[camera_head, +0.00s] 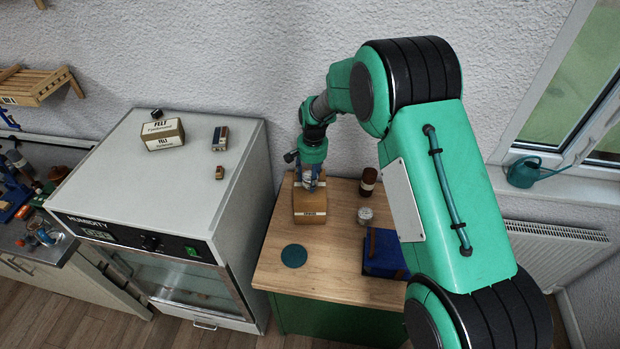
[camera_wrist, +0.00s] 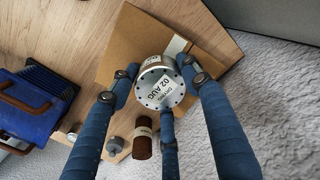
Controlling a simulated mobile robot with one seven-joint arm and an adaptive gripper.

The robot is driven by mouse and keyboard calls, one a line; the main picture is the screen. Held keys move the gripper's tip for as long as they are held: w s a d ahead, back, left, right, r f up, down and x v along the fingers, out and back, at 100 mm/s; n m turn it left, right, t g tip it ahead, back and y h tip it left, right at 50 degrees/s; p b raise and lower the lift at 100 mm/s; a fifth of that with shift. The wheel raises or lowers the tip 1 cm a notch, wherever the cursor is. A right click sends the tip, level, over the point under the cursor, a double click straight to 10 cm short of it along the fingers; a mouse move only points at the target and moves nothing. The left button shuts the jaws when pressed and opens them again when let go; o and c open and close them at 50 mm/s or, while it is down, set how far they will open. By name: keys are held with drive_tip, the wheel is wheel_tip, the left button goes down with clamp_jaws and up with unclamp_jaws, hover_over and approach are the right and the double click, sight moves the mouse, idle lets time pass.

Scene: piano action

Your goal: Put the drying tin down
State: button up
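The drying tin (camera_wrist: 161,88) is a small round metal tin with a perforated lid and a white label reading "02 AUG". In the wrist view my gripper (camera_wrist: 160,82) has its blue fingers closed around the tin's sides. The head view shows my gripper (camera_head: 308,184) above the cardboard box (camera_head: 310,207) on the wooden-topped cabinet; the tin is mostly hidden there by the fingers. The box also lies behind the tin in the wrist view (camera_wrist: 122,55). Whether the tin touches the box is hard to tell.
A dark green disc (camera_head: 294,256) lies on the wooden top (camera_head: 335,275), with bare wood around it. A brown bottle (camera_head: 368,181), a small jar (camera_head: 365,215) and a blue carrier (camera_head: 385,255) stand to the right. The tall humidity cabinet (camera_head: 180,200) stands to the left.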

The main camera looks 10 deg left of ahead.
drive_tip(key=shift+o, duration=1.2)
wheel_tip(320, 180, up, 12)
drive_tip(key=shift+d+r+b, duration=0.15)
drive_tip(key=shift+d+b, duration=0.15)
idle(0.4)
